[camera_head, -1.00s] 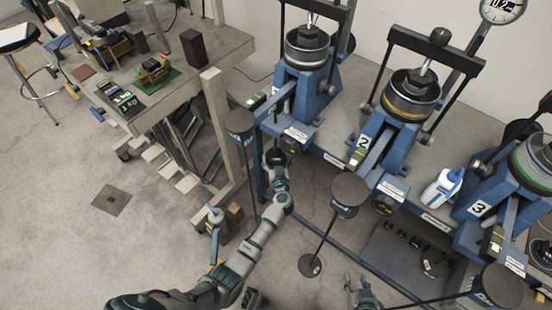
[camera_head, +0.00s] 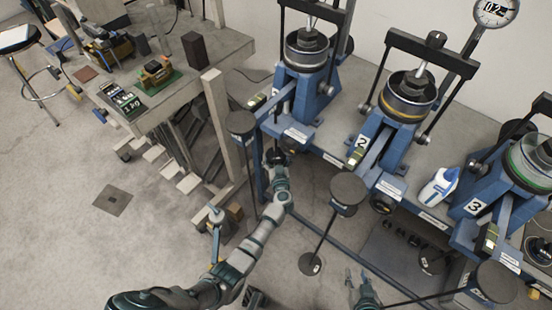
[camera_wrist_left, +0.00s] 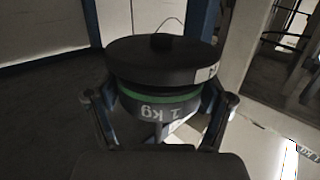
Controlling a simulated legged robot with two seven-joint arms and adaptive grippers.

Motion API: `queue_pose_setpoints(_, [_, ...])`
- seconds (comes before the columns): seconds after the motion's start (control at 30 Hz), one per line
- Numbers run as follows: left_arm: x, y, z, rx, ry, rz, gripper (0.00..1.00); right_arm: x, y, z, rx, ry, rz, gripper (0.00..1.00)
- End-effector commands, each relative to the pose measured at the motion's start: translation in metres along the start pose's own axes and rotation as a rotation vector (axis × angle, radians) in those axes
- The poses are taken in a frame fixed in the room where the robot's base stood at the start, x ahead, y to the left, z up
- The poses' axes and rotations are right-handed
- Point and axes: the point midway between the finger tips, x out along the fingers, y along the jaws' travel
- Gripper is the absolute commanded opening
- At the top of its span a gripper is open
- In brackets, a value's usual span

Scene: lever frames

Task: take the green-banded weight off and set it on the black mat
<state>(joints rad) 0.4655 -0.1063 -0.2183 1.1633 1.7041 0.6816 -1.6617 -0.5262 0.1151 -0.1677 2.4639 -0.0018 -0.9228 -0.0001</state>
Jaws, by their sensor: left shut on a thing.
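In the head view my left gripper (camera_head: 277,158) is at the front of the leftmost blue lever frame (camera_head: 312,92); the weight is mostly hidden there. My right gripper (camera_head: 356,274) is open and empty, low in the picture.
The left bench (camera_head: 222,62) also holds a green mat (camera_head: 172,82) and a black block (camera_head: 194,49). A post (camera_head: 220,125) stands between bench and frames. Lever frames 2 (camera_head: 395,115) and 3 (camera_head: 500,180) and a white bottle (camera_head: 438,187) stand right. The left floor is mostly clear.

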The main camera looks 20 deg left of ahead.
Motion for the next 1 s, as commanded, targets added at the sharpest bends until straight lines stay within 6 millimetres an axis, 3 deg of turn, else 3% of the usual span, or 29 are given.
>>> queue_pose_setpoints(0.33, [-0.002, 0.001, -0.004, -0.002, 0.006, 0.001, 0.11, -0.002, 0.0, -0.003, 0.0, 0.003, 0.0, 0.4])
queue_pose_setpoints(1.0, [-0.033, 0.001, -0.001, -0.001, 0.006, 0.001, 0.11, -0.017, 0.001, -0.028, -0.004, 0.025, 0.003, 0.4])
